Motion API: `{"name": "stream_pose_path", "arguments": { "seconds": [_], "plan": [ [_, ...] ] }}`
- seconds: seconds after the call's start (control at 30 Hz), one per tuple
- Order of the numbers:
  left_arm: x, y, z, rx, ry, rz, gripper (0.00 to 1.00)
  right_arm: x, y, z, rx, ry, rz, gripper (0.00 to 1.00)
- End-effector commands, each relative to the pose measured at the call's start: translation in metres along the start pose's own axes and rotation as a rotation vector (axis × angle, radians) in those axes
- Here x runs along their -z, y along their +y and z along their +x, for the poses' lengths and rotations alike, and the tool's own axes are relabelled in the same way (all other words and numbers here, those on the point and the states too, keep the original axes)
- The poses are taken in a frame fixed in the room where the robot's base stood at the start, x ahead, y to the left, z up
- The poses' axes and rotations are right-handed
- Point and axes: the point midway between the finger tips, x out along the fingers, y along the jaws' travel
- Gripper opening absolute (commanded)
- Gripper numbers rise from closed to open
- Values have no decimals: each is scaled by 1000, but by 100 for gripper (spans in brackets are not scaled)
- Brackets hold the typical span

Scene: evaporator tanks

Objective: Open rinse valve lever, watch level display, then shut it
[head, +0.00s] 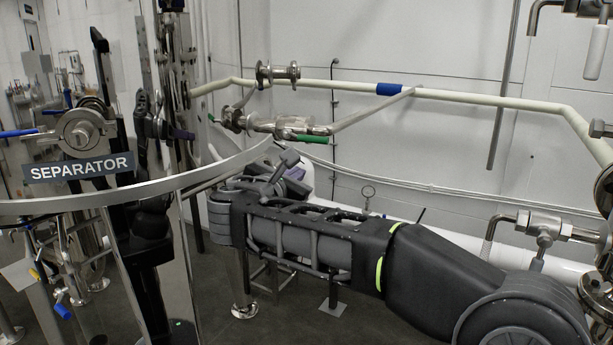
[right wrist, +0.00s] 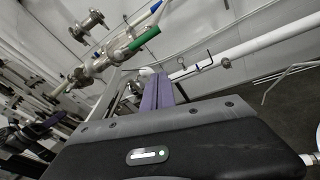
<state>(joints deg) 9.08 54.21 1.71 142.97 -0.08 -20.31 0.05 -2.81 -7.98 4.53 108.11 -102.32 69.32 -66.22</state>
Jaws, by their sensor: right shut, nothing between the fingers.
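A steel valve (head: 275,124) with a green handle (head: 312,139) sits on the pipework at upper centre; the green handle (right wrist: 143,39) also shows in the right wrist view. I cannot tell from any label whether this is the rinse valve lever. My right gripper (head: 294,168) is shut and empty, below the valve and apart from it. Its purple fingers show in the right wrist view (right wrist: 158,92). I make out no level display.
A curved metal rail (head: 150,190) crosses the left front, with a "SEPARATOR" sign (head: 78,168) above it. A pale pipe with a blue band (head: 389,89) runs along the wall behind. A small steel valve (head: 541,228) stands at right. Open floor shows below my right arm.

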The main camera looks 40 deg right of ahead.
Motion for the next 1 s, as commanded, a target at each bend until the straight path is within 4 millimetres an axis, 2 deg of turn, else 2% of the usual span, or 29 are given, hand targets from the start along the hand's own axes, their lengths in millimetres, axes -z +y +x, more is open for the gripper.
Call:
{"name": "stream_pose_path", "arguments": {
  "seconds": [0.1, 0.27, 1.0],
  "plan": [
    [0, -2, 5, 0, 0, 0, 37, 1, 1, -19, -3, 1, 0, 0],
    [0, -2, 6, 0, 0, -1, 37, 1, 2, -30, -1, 1, 0, 0],
    [0, -2, 6, 1, 0, -1, 37, 2, 2, -31, -2, 5, -1, 0]
  ]
}}
